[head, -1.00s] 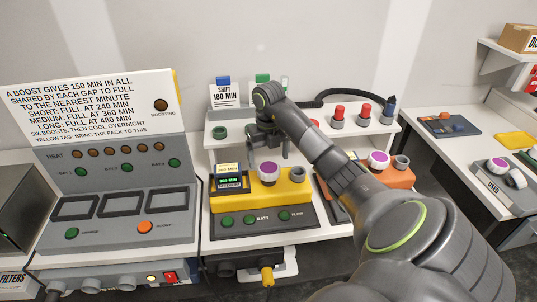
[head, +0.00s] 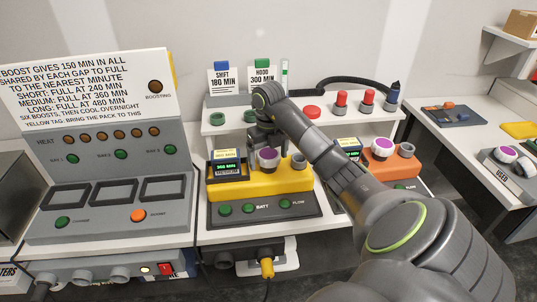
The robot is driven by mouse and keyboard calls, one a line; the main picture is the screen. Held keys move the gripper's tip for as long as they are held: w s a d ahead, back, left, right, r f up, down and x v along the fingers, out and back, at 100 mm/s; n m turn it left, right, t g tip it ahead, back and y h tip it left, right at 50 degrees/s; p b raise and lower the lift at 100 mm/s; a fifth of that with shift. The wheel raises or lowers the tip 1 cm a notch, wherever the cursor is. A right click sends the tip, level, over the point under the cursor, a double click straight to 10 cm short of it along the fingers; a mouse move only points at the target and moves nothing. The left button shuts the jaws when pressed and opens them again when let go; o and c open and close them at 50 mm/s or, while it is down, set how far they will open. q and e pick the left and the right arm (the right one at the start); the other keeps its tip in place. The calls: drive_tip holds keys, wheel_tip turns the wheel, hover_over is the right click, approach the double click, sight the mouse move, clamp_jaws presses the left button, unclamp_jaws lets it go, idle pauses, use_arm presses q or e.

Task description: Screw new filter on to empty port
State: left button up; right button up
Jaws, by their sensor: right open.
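A yellow unit (head: 262,184) stands on the bench in the middle. It bears a white filter with a purple top (head: 267,155) and, to its right, a grey open port (head: 299,161). My right gripper (head: 266,144) points down at the purple-topped filter, its fingers open just above or around its top; contact cannot be told. An orange unit (head: 400,173) to the right, partly behind my arm, bears another purple-topped filter (head: 382,147) and a grey port (head: 406,150). My left gripper is out of view.
A raised shelf (head: 232,128) behind holds green caps (head: 218,118), a red cap (head: 312,111) and red-topped fittings (head: 367,98). A charger panel (head: 110,205) stands at left. A tray marked USED (head: 500,172) at right holds a purple-topped filter (head: 505,154).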

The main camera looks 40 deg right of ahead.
drive_tip(key=n, duration=0.6)
drive_tip(key=shift+n, duration=0.4)
drive_tip(key=n, duration=0.6)
drive_tip(key=shift+n, duration=0.3)
drive_tip(key=shift+c, duration=0.2)
